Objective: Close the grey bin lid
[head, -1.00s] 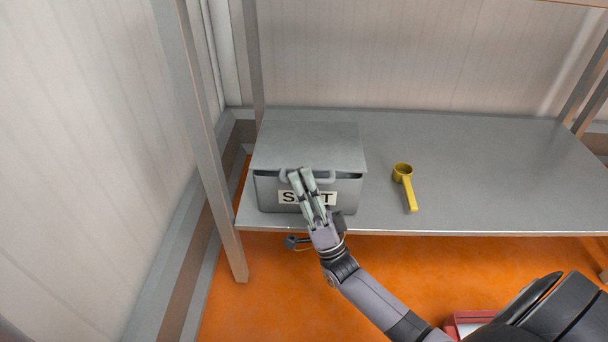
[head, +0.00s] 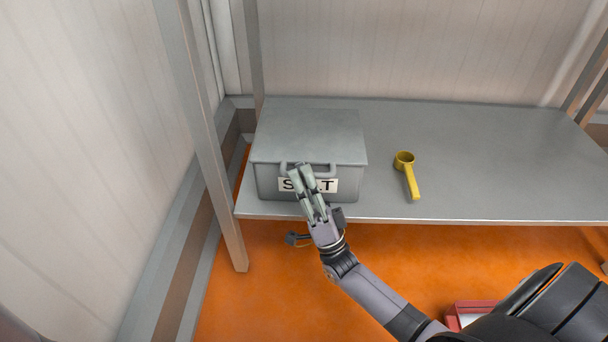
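The grey bin (head: 350,185) stands at the left end of the metal shelf, with a white label on its front partly hidden by my gripper. Its grey lid (head: 310,132) lies flat on top, with no dark gap visible along the front edge. My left gripper is not in view.
A yellow scoop (head: 407,173) lies on the shelf (head: 480,160) to the right of the bin. A shelf post (head: 200,130) stands left of the bin. A red box (head: 470,312) is on the orange floor at the lower right. The shelf's right side is clear.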

